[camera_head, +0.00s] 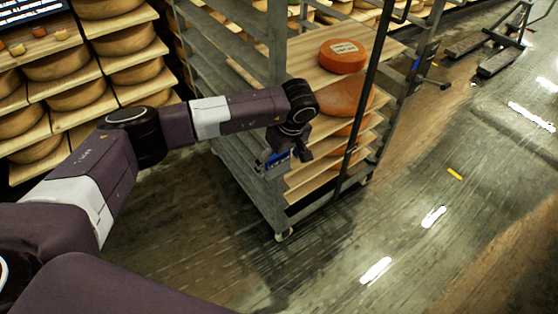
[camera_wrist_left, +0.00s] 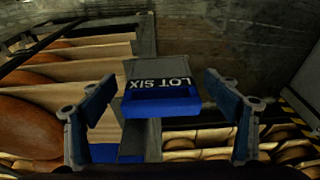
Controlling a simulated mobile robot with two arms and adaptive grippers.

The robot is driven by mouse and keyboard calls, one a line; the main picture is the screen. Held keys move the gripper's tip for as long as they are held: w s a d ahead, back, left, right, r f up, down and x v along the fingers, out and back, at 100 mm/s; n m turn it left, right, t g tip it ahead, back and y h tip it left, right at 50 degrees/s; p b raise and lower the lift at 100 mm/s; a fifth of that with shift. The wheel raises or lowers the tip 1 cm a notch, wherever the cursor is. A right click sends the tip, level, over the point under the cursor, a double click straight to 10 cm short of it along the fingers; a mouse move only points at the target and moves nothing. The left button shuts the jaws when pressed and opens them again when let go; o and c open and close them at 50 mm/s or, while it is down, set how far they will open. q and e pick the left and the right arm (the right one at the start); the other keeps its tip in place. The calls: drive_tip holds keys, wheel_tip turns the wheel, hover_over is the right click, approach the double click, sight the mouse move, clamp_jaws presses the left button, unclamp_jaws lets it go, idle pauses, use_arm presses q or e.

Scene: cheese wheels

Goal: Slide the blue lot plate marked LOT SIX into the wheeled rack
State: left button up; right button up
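The blue lot plate marked LOT SIX (camera_wrist_left: 162,104) shows in the left wrist view, its white lettering on a black band upside down. It sits in a grey holder (camera_wrist_left: 152,70) on the wheeled rack. In the head view the plate (camera_head: 277,158) is small at the rack's near corner post, by my gripper. My left gripper (camera_wrist_left: 165,112) is open, with one finger on each side of the plate and visible gaps to it. The wheeled rack (camera_head: 271,203) is grey metal with wooden shelves. My right gripper is in neither view.
Orange cheese wheels (camera_head: 342,57) lie on the rack's shelves. Shelving with pale cheese wheels (camera_head: 100,93) stands at the left, with a dark screen (camera_head: 28,12) at top left. A pallet truck (camera_head: 500,60) stands at the far right.

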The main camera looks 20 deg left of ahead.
use_arm(q)
drive_tip(key=v, duration=0.8)
drive_tip(key=shift+f, duration=0.1)
idle(0.4)
drive_tip(key=x, duration=0.8)
drive_tip(key=shift+r+p, duration=0.55)
drive_tip(key=shift+r, duration=0.1)
